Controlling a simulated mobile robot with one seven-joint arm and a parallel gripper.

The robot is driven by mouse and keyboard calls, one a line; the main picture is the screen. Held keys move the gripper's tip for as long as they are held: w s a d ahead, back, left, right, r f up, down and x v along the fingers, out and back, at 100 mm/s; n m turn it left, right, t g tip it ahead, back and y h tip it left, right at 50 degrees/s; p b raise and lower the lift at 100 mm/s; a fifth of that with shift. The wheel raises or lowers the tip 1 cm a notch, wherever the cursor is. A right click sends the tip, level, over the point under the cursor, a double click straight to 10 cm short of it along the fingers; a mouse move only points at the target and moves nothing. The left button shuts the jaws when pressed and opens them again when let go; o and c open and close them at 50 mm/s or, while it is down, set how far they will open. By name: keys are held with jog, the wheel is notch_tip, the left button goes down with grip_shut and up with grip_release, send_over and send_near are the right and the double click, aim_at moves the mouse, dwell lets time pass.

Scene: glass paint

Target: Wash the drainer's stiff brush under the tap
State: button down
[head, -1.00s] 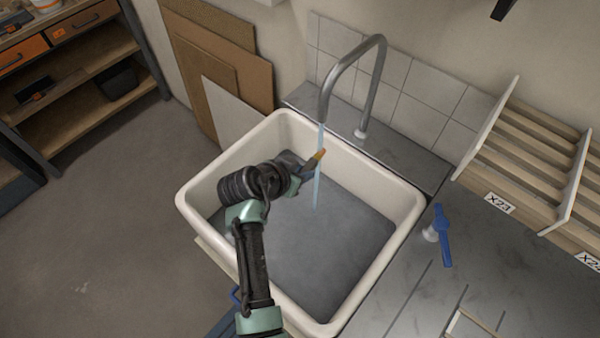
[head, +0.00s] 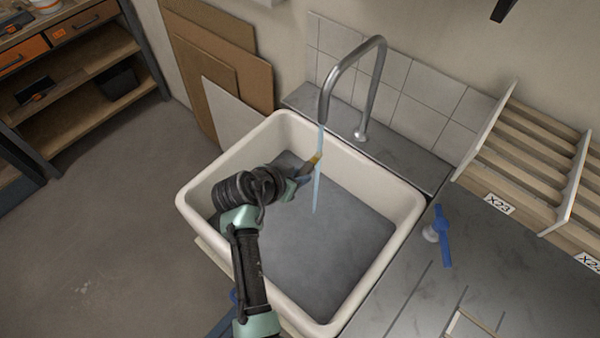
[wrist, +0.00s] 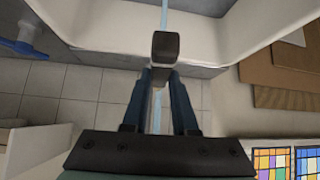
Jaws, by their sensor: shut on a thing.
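My gripper (head: 302,180) is over the sink basin, shut on the stiff brush (head: 315,161), whose small yellow-brown part sticks out past the fingers. In the head view this part overlaps the water stream (head: 317,190) from the tap (head: 349,68); whether the bristles are wet I cannot tell. In the wrist view a dark block (wrist: 165,48) sits at the tips of my blue fingers, and the stream shows above and below it. The rest of the brush is hidden by the gripper.
The white sink (head: 408,210) has a grey floor and raised rims around my arm. A blue lever (head: 442,236) stands on the counter at right. A slatted wooden drainer (head: 520,150) with labels is behind it. Boards (head: 225,75) lean on the wall at left.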

jog(key=s+d+p, duration=0.3)
jog(key=s, duration=0.4)
jog(key=shift+p, duration=0.35)
jog(key=shift+w+d+r, duration=0.1)
dwell(1.1)
jog(key=s+d+r+p, duration=0.2)
jog(key=s+r+p, duration=0.2)
jog(key=p, duration=0.1)
jog(key=shift+s, duration=0.3)
dwell(0.4)
